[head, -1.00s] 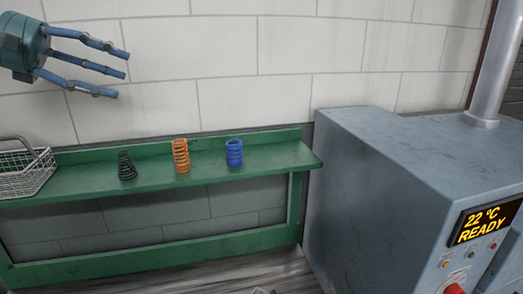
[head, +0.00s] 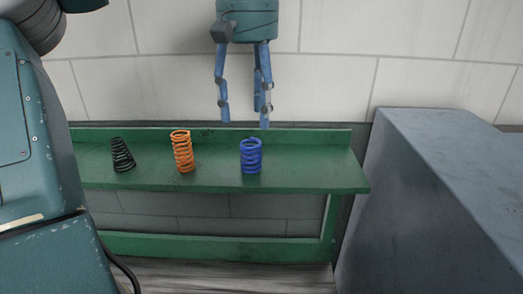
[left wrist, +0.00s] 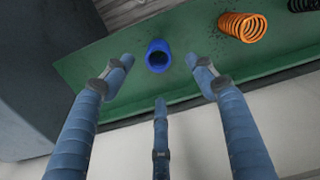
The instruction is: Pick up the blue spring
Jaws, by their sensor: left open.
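The blue spring (head: 251,156) stands upright on the green shelf (head: 215,180), near its right end. My left gripper (head: 246,122) points straight down above the blue spring, its fingers spread open and empty. The fingertips are a little above the spring's top and not visibly touching it. In the left wrist view the blue spring (left wrist: 158,56) shows from above, between the open fingers (left wrist: 160,80) and a little beyond their tips. My right gripper is not in view.
An orange spring (head: 182,151) and a black conical spring (head: 122,155) stand left of the blue one on the shelf. A grey machine (head: 440,190) stands to the right of the shelf. A white block wall (head: 330,80) is behind.

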